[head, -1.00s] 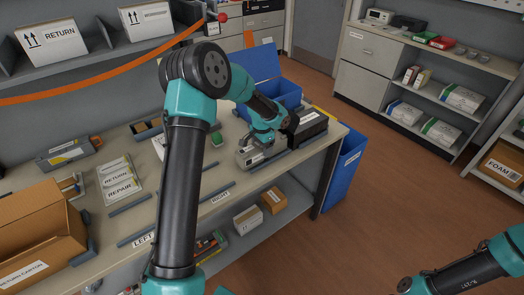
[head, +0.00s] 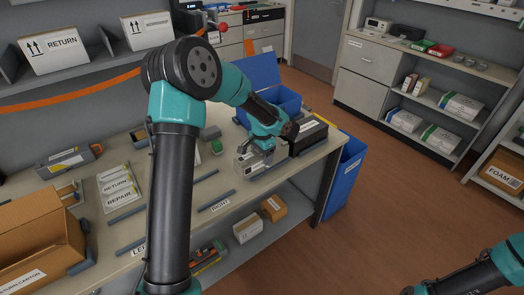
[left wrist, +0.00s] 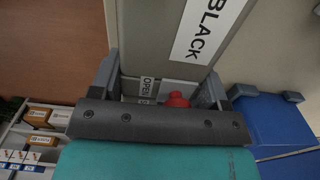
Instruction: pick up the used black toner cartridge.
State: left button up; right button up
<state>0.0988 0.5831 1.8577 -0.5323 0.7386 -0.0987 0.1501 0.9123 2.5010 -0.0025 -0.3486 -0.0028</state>
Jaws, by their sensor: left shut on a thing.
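My left gripper (head: 262,151) is over the bench, near its right end. It is shut on a grey cartridge (head: 247,164). In the left wrist view the gripper (left wrist: 160,90) has a finger on each side of the cartridge (left wrist: 145,35), which bears a white BLACK label (left wrist: 207,28). A small OPEN label (left wrist: 148,88) and a red part (left wrist: 177,100) show between the fingers. The gripper hides part of the cartridge in the head view, and I cannot tell how far it is off the bench. My right gripper is out of view; only part of that arm shows at bottom right.
A dark box (head: 308,137) stands close to the right of the gripper. A blue open bin (head: 285,98) is behind it, and a taller blue bin (head: 347,178) stands off the bench's end.

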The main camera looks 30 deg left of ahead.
pick_arm(q)
jog(key=s+d+r, duration=0.1)
jog(key=s+d, duration=0.5)
jog(key=s, duration=0.4)
jog(key=shift+s+d, duration=0.15)
jog(key=shift+d, duration=0.05)
jog(key=shift+s+r, duration=0.1)
